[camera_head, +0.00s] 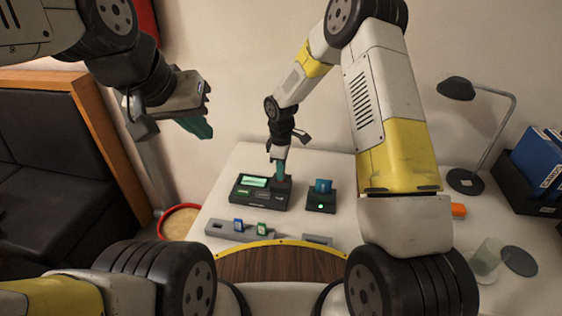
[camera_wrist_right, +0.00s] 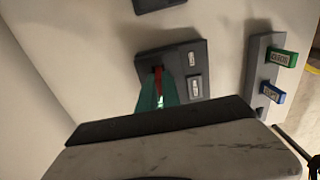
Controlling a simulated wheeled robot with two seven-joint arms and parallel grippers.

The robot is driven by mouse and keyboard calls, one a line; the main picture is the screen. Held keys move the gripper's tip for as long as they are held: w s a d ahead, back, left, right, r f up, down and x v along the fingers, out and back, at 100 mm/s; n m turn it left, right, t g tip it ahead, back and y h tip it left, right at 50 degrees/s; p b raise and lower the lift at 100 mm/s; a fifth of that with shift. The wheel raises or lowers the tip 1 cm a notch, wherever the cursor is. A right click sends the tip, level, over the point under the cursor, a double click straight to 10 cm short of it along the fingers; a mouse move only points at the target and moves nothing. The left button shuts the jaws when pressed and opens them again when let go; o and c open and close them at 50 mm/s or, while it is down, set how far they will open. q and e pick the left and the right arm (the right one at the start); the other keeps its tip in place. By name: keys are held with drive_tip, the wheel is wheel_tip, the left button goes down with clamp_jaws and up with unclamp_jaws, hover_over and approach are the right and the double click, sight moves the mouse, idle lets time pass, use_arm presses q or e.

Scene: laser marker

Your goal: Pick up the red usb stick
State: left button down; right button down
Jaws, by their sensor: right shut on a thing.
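The red usb stick (camera_wrist_right: 158,74) shows as a small red piece in the right wrist view, at the dark marker device (camera_wrist_right: 200,58). My right gripper's teal fingers (camera_wrist_right: 158,92) are shut on it, hiding most of it. In the head view my right gripper (camera_head: 280,172) points down at the right part of the device (camera_head: 262,204), and the stick cannot be made out there. I cannot tell whether the stick is seated in the device or clear of it. My left gripper (camera_head: 200,128) hangs at the upper left, away from the table; its finger gap is not clear.
A grey rack (camera_head: 220,229) at the table's front holds a blue stick (camera_head: 238,225) and a green stick (camera_head: 262,228). A lamp (camera_head: 466,178) stands farther right.

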idle(0.8)
drive_tip(key=shift+r, duration=0.5)
drive_tip(key=r, duration=0.1)
drive_tip(key=s+r, duration=0.1)
drive_tip(key=shift+d+r, duration=0.15)
drive_tip(key=shift+r, duration=0.2)
drive_tip(key=s+d+r, duration=0.1)
drive_tip(key=s+d, duration=0.2)
drive_tip(key=s, duration=1.1)
drive_tip(key=shift+s+d+r, duration=0.15)
drive_tip(key=shift+s+d, duration=0.05)
drive_tip(key=shift+s, duration=0.05)
drive_tip(key=shift+r, duration=0.95)
